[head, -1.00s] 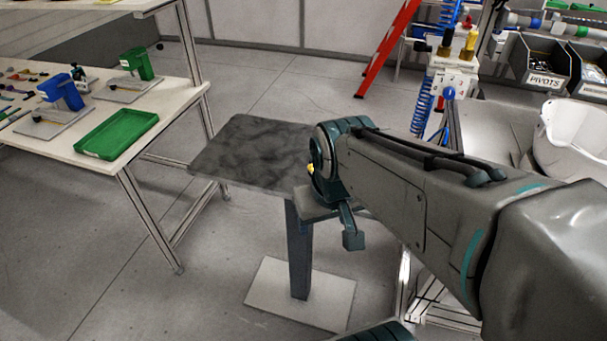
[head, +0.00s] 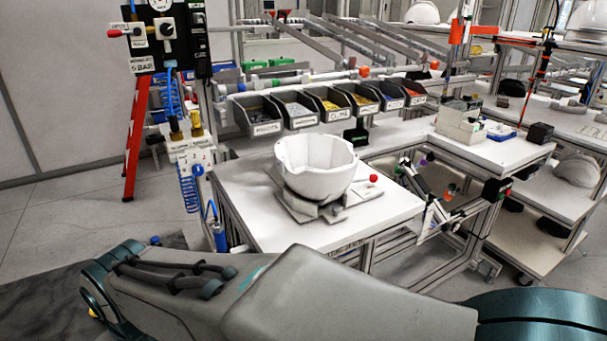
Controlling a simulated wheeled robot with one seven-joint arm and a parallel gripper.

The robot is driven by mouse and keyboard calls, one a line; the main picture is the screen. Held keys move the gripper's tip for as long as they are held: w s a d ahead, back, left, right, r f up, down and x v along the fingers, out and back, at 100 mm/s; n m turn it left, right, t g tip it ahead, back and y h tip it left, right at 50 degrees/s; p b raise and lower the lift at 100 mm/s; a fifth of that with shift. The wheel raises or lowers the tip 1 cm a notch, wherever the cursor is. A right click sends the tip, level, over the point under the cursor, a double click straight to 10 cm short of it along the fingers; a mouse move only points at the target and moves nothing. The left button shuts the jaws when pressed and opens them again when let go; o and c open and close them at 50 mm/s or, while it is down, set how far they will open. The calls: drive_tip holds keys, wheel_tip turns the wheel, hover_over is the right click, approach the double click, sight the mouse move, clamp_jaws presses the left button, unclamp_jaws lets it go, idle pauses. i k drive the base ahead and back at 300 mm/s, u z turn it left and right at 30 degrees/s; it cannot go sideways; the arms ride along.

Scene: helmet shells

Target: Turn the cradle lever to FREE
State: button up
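A white helmet shell (head: 318,170) sits, open side up, on a grey cradle (head: 303,207) on the white workbench (head: 240,208). A red ball knob (head: 374,178) shows at the right of the cradle and looks like the end of its lever. Another small dark part is at the cradle's front. I cannot read any FREE marking or tell the lever's setting from here. My arm crosses the bottom of the head view, in front of the bench and apart from the cradle. My gripper is not in view.
Labelled bins (head: 297,108) stand in a row behind the helmet. A post with blue coiled hoses (head: 189,187) and brass fittings stands at the bench's left. A tool rack (head: 452,207) is at its right. A red ladder (head: 136,140) leans at far left. The bench top's right front is clear.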

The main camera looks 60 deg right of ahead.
sight(373, 178)
drive_tip(key=z, duration=2.35)
drive_tip(key=k, duration=0.65)
drive_tip(key=z, duration=0.6)
drive_tip(key=i, duration=1.1)
drive_tip(key=u, duration=0.3)
